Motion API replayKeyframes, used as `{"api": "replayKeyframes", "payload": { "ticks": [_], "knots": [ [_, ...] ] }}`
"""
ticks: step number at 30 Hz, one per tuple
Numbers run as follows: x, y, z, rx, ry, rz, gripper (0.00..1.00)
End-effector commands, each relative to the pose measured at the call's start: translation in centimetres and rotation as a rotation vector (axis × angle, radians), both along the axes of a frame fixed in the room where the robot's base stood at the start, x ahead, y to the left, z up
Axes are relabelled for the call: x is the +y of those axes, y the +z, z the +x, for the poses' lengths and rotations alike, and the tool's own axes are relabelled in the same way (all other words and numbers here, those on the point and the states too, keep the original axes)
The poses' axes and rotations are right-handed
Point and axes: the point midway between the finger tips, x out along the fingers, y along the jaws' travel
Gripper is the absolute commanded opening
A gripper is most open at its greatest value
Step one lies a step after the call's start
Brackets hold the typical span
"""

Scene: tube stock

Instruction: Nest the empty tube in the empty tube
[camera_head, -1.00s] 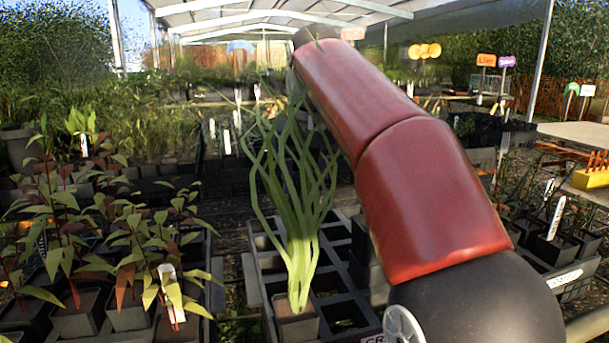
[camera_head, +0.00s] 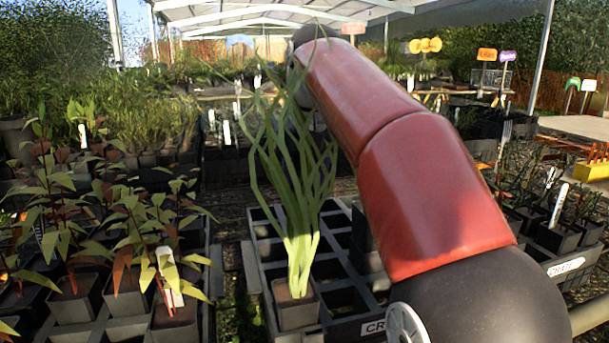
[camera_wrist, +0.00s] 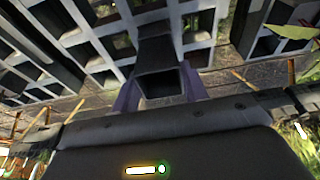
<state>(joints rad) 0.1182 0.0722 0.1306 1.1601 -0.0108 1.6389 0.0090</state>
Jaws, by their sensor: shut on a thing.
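In the wrist view my gripper (camera_wrist: 160,88) is shut on an empty tube (camera_wrist: 162,83), a dark square pot whose open mouth faces the camera. A purple-grey finger shows on each side of it. Light-rimmed crate cells (camera_wrist: 85,50) lie beyond the tube, and it appears clear of them. In the head view my gripper and the held tube are hidden behind the leafy plant and my red arm. A grey crate (camera_head: 262,268) stands in front, with several open cells. I cannot tell for sure which cell holds the other empty tube.
A tall strappy green plant (camera_head: 300,190) stands in a square pot (camera_head: 296,308) in the front crate, close to my arm. A crate of red-stemmed seedlings (camera_head: 140,225) is at left. Another labelled crate (camera_head: 570,262) is at right. A narrow gap separates the left and front crates.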

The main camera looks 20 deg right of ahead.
Motion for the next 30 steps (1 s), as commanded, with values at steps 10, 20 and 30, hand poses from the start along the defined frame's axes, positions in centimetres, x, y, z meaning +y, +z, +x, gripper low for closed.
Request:
{"api": "replayKeyframes", "payload": {
  "ticks": [10, 20, 30],
  "knots": [
    [0.0, -0.1, 0.0, 0.0, 0.0, 0.0, 0.69],
    [0.0, 0.9, -0.2, -0.001, 0.0, 0.0, 0.69],
    [0.0, 6.3, -1.7, -0.001, 0.0, 0.0, 0.69]
  ]
}}
